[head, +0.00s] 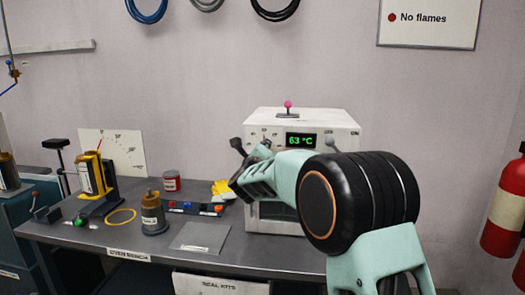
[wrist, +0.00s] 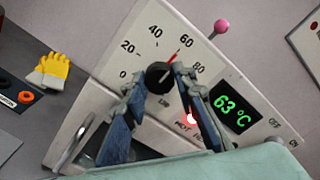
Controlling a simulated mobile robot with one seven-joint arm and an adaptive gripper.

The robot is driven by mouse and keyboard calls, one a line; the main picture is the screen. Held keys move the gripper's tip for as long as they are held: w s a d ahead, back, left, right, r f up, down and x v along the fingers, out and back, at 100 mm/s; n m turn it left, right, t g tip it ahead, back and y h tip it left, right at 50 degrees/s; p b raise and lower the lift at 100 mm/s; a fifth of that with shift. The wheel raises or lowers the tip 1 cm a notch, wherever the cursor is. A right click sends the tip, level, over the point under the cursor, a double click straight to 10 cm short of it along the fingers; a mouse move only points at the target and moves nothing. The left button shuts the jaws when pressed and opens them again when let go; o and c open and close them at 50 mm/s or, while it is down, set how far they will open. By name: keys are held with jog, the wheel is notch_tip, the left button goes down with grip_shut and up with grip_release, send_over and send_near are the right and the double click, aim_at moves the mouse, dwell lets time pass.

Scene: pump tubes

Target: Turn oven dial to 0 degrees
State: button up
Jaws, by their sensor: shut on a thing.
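The white oven (head: 350,125) stands on the bench. Its black round dial (wrist: 158,74) shows in the wrist view, and its red pointer line aims near the 60 mark of the printed 0 to 80 scale. The green display (wrist: 231,112) reads 63 °C; the same display (head: 300,140) shows in the head view. My gripper (wrist: 157,80) is at the dial, one finger on each side, shut on it. In the head view my gripper (head: 249,168) and arm hide the dial and part of the oven front.
A red lamp (wrist: 191,118) glows by the HOT label. A pink knob (head: 287,104) stands on top of the oven. Yellow gloves (wrist: 49,72), a brown canister (head: 153,215) and a grey sheet (head: 200,237) lie or stand on the bench. A fire extinguisher (head: 504,210) is at right.

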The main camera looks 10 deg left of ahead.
jog(key=n+p, duration=1.1)
jog(key=n, duration=1.5)
jog(key=shift+a+h, duration=0.1)
jog(key=shift+h, duration=0.3)
jog(key=shift+n, duration=0.3)
jog(key=o, duration=1.2)
jog(key=shift+c, duration=0.2)
jog(key=shift+s, duration=0.1)
